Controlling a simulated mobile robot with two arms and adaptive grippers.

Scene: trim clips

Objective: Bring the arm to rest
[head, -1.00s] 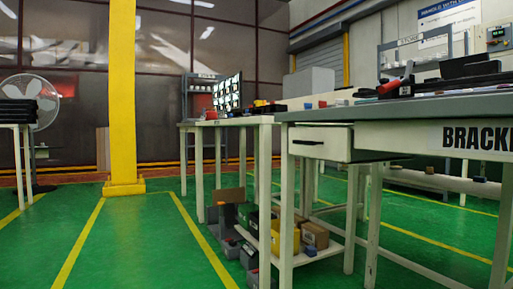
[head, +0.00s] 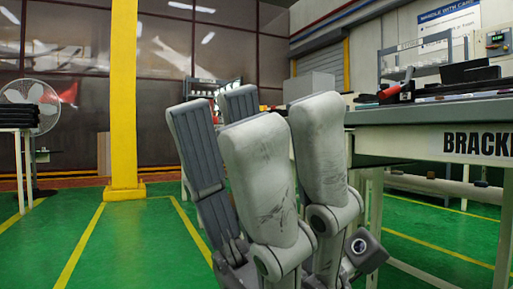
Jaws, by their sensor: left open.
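My left gripper (head: 247,122) stands large in the middle of the head view, its grey-white fingers pointing up. The fingers are spread apart, with dark ribbed pads on the inner faces and scuffed pale outer shells. Nothing shows between them. The knuckles and a round joint show lower down, near the bottom of the picture. My right gripper is not in view.
A grey-topped workbench (head: 440,112) marked "BRACKE" stands at the right, with a red-handled tool (head: 396,88) on it. My gripper hides much of the table behind. A yellow post (head: 123,100) and a fan (head: 28,100) stand left. Green floor (head: 130,245) at the left is clear.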

